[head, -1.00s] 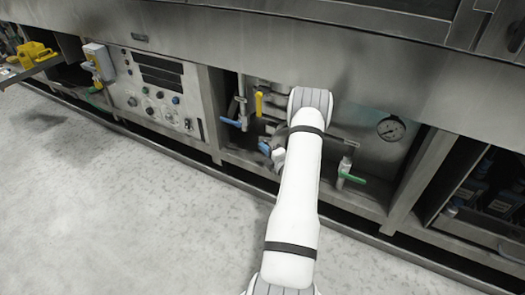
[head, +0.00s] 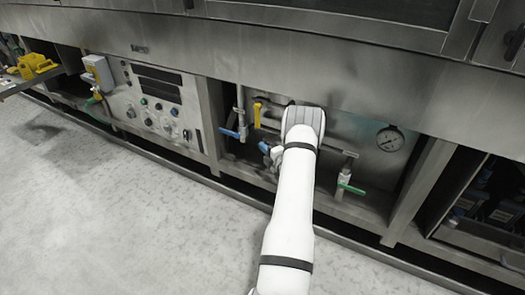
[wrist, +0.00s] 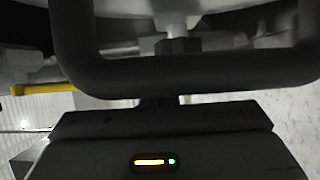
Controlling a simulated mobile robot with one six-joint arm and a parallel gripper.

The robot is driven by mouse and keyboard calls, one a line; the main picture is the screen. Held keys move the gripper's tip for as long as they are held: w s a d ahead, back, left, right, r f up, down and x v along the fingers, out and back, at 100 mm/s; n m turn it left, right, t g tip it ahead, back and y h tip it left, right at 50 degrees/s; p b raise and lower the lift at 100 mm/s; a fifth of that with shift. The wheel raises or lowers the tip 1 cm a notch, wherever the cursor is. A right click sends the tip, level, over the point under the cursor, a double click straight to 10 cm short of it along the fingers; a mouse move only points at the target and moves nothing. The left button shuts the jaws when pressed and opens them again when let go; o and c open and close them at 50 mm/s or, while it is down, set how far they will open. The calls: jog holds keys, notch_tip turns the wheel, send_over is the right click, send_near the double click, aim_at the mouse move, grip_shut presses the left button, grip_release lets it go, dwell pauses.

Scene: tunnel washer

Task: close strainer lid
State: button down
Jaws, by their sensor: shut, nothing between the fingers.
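In the wrist view, the dark body of my gripper (wrist: 160,118) fills the bottom, and its fingers are shut and empty. A thick black U-shaped bar (wrist: 190,76) crosses close in front of it; whether they touch I cannot tell. Behind the bar are a hex nut (wrist: 178,46) and a pale curved surface (wrist: 190,8) at the top. I cannot tell whether these belong to the strainer or its lid. In the head view my white arm reaches into the open pipe bay and hides my gripper and much of the bay's middle, so the lid's state does not show.
Around my arm are a yellow handle (head: 257,113), blue handles (head: 229,133), a green handle (head: 353,189) and a round gauge (head: 390,139). A steel panel (head: 300,65) overhangs the bay. A control panel (head: 158,100) stands left. The floor (head: 120,220) in front is clear.

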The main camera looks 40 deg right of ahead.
jog(key=shift+w+a, duration=0.1)
jog(key=s+a+p, duration=0.4)
jog(key=s+a, duration=0.3)
jog(key=s, duration=0.3)
jog(key=shift+s+a, duration=0.35)
jog(key=shift+a, duration=0.05)
